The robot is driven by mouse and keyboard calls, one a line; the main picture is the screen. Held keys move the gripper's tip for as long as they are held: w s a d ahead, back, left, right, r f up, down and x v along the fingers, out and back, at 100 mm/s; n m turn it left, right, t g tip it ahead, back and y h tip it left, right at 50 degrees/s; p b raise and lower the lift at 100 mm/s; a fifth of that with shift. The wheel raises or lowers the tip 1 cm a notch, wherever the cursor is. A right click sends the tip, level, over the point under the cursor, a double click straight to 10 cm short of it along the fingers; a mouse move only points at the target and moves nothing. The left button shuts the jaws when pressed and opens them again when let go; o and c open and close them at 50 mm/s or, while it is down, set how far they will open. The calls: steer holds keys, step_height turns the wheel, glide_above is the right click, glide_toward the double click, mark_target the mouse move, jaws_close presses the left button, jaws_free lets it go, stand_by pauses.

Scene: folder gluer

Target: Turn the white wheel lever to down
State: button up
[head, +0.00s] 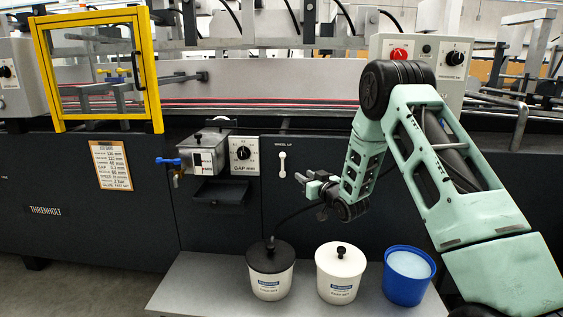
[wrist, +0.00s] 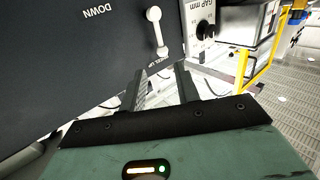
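The white wheel lever (head: 282,162) is on the dark machine front, standing vertically just below the "WHEEL UP" label. The wrist view, turned roughly upside down, shows the white lever (wrist: 156,32) with one end close to "WHEEL UP" and the word "DOWN" off to its other side. My gripper (head: 318,187) is to the right of the lever and a little lower in the head view. In the wrist view my gripper (wrist: 161,75) has its two dark fingers apart with nothing between them. The lever appears beyond the fingertips, and no contact is visible.
The gap dial panel (head: 242,154) and a grey glue box (head: 200,150) with a blue valve handle are left of the lever. Below, a grey shelf (head: 210,285) carries a black-lidded tub (head: 270,275), a white-lidded tub (head: 340,275) and a blue tub (head: 406,278).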

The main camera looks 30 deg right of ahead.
mark_target(283, 162)
steer(key=w+b, duration=0.1)
steer(key=w, duration=1.3)
steer(key=shift+w, duration=0.2)
jaws_close()
